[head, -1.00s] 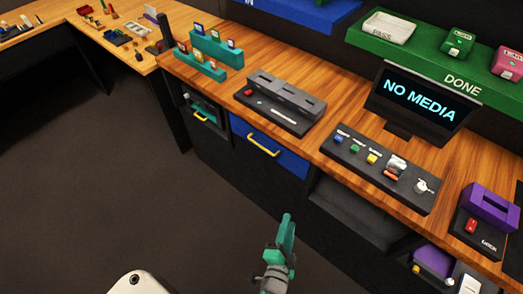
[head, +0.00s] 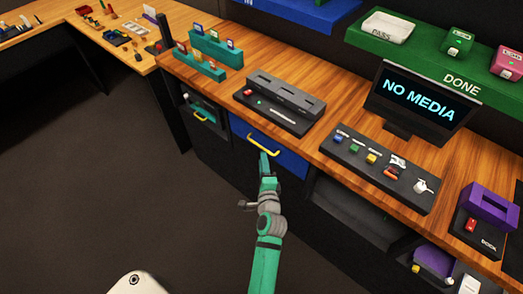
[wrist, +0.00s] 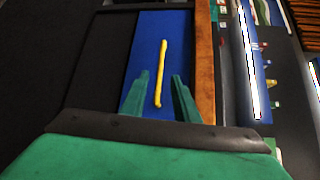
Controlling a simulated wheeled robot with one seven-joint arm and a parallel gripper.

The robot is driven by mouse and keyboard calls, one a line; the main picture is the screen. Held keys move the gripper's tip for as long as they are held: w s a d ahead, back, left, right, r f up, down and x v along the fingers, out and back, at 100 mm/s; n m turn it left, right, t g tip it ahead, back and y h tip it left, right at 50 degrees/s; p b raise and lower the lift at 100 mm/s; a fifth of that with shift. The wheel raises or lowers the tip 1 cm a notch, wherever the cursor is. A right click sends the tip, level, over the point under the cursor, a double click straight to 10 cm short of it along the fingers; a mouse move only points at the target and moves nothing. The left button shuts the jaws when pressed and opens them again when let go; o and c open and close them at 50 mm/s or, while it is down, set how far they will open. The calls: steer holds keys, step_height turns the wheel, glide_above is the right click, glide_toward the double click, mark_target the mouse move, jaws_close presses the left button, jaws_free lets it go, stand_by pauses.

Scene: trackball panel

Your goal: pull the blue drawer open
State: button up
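The blue drawer (head: 285,156) is set under the wooden counter, its front flush with the cabinet. Its yellow bar handle (head: 263,144) runs across the upper part of the front. In the wrist view the blue front (wrist: 148,45) and yellow handle (wrist: 162,70) lie straight ahead. My gripper (head: 264,158) is just in front of the drawer, slightly below the handle in the head view. In the wrist view its two green fingers (wrist: 158,92) are spread apart, with the near end of the handle showing between them. I cannot tell whether they touch it.
The wooden counter (head: 318,120) overhangs the drawer. A compartment with another yellow handle (head: 201,115) is at left, and an open dark recess (head: 350,205) at right. A button panel (head: 378,170) and a grey slotted box (head: 280,103) stand on top. Floor at left is clear.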

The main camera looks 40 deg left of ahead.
steer(key=x, duration=0.6)
jaws_close()
